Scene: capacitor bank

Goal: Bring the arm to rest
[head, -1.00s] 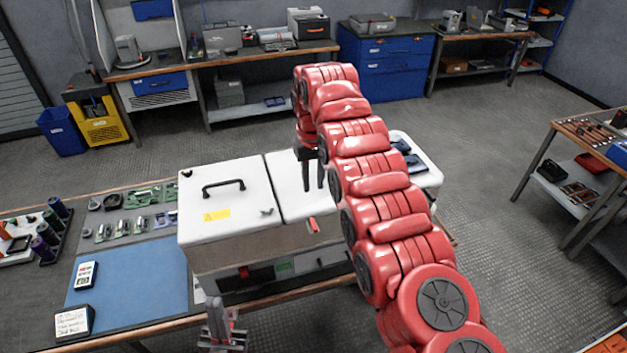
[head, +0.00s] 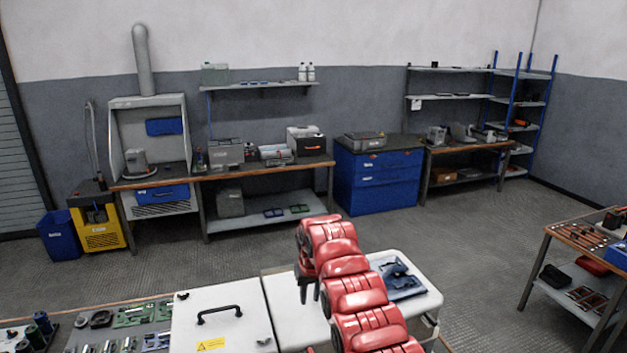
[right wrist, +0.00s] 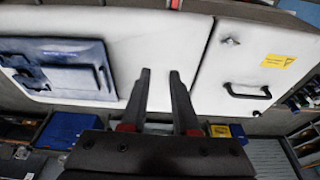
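My right arm (head: 357,300), red and segmented, rises from the bottom of the head view and reaches out over the white box top. My right gripper (head: 308,287) hangs at its far end, pointing down, partly hidden by the arm. In the right wrist view its two dark fingers (right wrist: 159,78) stand apart with nothing between them. They are in front of the white surface, beside the lid with the black handle; whether they touch it I cannot tell. My left gripper does not show.
A white lid (head: 222,322) with a black handle lies left of the arm. A blue item (head: 400,280) lies on the white top to its right. Small parts sit on the bench (head: 75,318) at left. A tool table (head: 583,237) stands at right, with open floor between.

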